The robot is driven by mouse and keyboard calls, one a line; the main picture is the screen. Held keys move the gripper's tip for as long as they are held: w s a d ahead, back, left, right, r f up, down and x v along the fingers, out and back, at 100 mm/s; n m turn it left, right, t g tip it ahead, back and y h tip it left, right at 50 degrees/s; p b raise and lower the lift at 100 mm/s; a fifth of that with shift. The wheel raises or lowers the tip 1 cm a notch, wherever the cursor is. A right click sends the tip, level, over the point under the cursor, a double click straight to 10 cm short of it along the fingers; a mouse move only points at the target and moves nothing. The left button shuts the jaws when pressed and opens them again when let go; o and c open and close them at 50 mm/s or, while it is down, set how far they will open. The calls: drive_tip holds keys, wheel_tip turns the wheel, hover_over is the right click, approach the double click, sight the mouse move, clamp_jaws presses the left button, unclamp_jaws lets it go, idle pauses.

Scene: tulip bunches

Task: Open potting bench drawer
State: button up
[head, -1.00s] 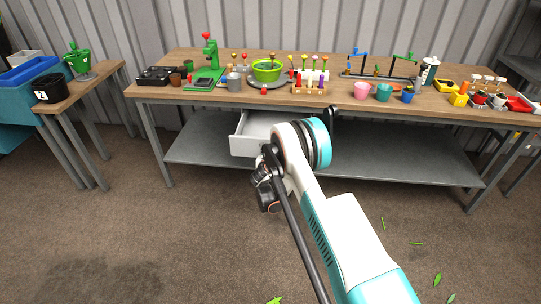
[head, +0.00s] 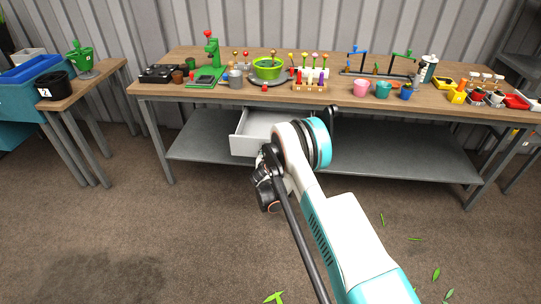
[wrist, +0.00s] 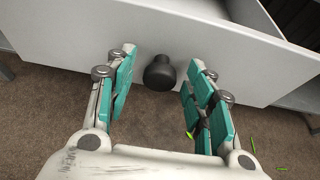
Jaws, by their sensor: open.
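The potting bench (head: 300,92) has a wooden top and grey legs. Its white drawer (head: 244,146) stands pulled out under the top, and its inside shows in the head view. In the wrist view the white drawer front (wrist: 90,25) fills the upper part, with a round black knob (wrist: 159,73) on it. My gripper (wrist: 158,98) is open, its teal-padded fingers on either side of the knob with visible gaps. In the head view my arm hides the gripper and the right part of the drawer.
A grey lower shelf (head: 400,161) spans the bench. Pots, flowers and tools stand along the top. The brown floor in front is open, with scattered green leaves (head: 436,273).

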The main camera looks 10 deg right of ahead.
drive_tip(key=v, duration=1.2)
idle(0.3)
drive_tip(key=s+d+r+m+g, duration=0.25)
drive_tip(key=r+m, duration=0.55)
drive_tip(key=r, duration=0.7)
drive_tip(key=s+d+r+m+y, duration=0.1)
drive_tip(key=s+d+r+m, duration=0.2)
drive_tip(key=s+r+m, duration=0.65)
drive_tip(key=s+r+m+g+y, duration=0.1)
drive_tip(key=s+r+m, duration=0.2)
drive_tip(key=s+m, duration=0.4)
drive_tip(key=s+r+m+g+y, duration=0.2)
drive_tip(key=s+m, duration=0.6)
drive_tip(key=s, duration=1.7)
wheel_tip(320, 180, up, 2)
drive_tip(key=shift+r, duration=0.25)
